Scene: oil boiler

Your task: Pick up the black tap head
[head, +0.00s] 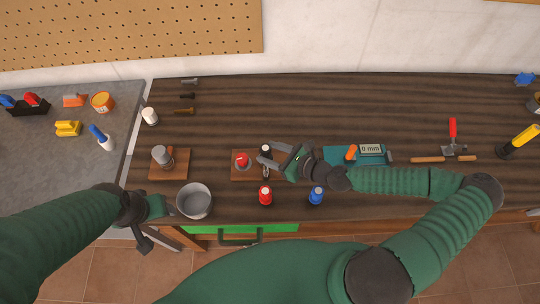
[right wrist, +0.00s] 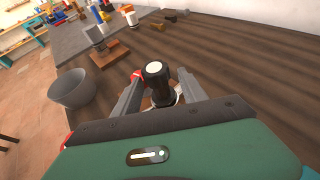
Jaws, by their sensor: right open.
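The black tap head (head: 266,149) has a pale round top and stands upright at the right of a small wooden board (head: 240,178). In the right wrist view the black tap head (right wrist: 157,88) is between the two grey fingers of my right gripper (right wrist: 147,88). My right gripper (head: 269,156) is open, with a finger on either side of it; contact cannot be made out. A red-topped fitting (head: 242,160) is on the same board, just left. My left gripper (head: 147,226) hangs at the table's front left, away from the tap head; its jaw opening is unclear.
A metal piece on a wooden block (head: 171,173) is left. A teal mat with a gauge (head: 371,149) lies right. The table's back middle is clear.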

